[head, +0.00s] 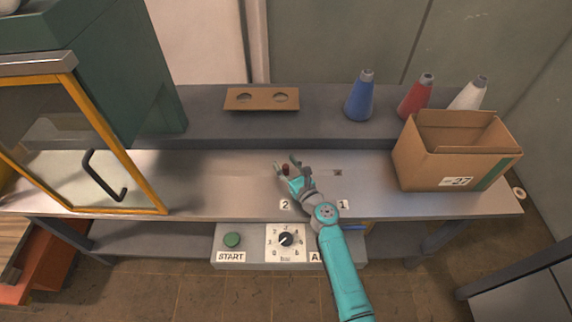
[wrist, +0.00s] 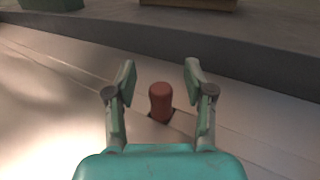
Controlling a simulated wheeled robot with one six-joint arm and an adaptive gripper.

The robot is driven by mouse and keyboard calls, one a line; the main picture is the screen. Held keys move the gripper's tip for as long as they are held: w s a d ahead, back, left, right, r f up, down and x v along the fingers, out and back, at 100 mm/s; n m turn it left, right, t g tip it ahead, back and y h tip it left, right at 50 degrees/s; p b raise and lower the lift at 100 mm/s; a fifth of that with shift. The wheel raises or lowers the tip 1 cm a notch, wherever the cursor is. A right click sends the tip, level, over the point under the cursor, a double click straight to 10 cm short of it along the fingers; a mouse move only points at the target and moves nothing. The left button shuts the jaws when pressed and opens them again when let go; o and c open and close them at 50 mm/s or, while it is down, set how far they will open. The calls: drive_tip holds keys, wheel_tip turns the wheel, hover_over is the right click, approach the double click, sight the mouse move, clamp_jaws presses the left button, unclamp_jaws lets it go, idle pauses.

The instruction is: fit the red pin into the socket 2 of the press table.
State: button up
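The red pin (wrist: 161,97) stands upright on the press table (head: 235,180), its lower end at a dark square opening. In the head view the pin (head: 286,168) is in line with label 2 (head: 284,204), so the opening looks like socket 2. How deep it sits I cannot tell. My gripper (wrist: 161,78) is open, with a finger on each side of the pin and a visible gap to both. In the head view my gripper (head: 292,166) partly covers the spot around the pin. Socket 1 (head: 337,173) is a small dark opening to the right.
A cardboard box (head: 450,155) stands on the table's right. A yellow-framed door (head: 95,135) is at left. The control panel (head: 258,245) is in front.

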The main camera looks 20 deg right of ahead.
drive_tip(key=shift+s+f, duration=0.1)
drive_tip(key=shift+f, duration=0.05)
drive_tip(key=shift+s+d, duration=0.1)
drive_tip(key=shift+s, duration=0.25)
drive_tip(key=v, duration=1.1)
drive_tip(key=shift+s, duration=0.1)
